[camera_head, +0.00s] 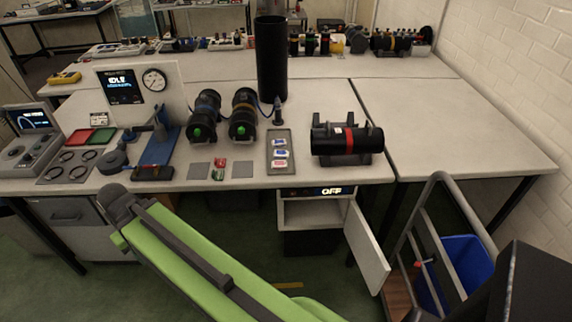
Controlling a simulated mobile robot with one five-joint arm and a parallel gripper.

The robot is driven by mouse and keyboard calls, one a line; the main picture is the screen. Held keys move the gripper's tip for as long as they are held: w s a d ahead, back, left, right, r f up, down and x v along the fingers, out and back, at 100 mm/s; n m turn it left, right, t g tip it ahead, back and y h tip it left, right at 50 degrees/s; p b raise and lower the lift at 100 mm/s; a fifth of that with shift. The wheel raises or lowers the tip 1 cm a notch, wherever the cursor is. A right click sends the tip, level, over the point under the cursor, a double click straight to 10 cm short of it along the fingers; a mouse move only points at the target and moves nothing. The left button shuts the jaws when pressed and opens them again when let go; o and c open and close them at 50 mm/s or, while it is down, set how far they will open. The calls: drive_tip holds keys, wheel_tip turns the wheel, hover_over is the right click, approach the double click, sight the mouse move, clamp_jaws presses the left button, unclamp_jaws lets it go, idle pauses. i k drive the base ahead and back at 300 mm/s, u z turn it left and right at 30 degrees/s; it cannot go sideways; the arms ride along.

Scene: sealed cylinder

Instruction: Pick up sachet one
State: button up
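A narrow grey tray (281,134) lies on the front of the bench, right of centre. In it three small sachets lie in a column: a blue-and-white upper sachet (279,142), a blue-and-white middle sachet (280,153) and a red-and-white front sachet (280,163). Their labels are too small to read, so I cannot tell which is sachet one. My green arm crosses the lower left, in front of the bench and below the tray. My gripper cannot be made out in this view.
A tall black cylinder (271,60) stands behind the tray. A black cylinder with a red band (347,139) lies in a cradle to the right. Two dark cylinders (242,115) lie to the left. An open cabinet door (366,249) juts out below. The right bench (450,130) is clear.

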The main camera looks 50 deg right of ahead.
sight(275, 164)
drive_tip(key=u, duration=0.1)
drive_tip(key=i, duration=1)
drive_tip(key=z, duration=0.1)
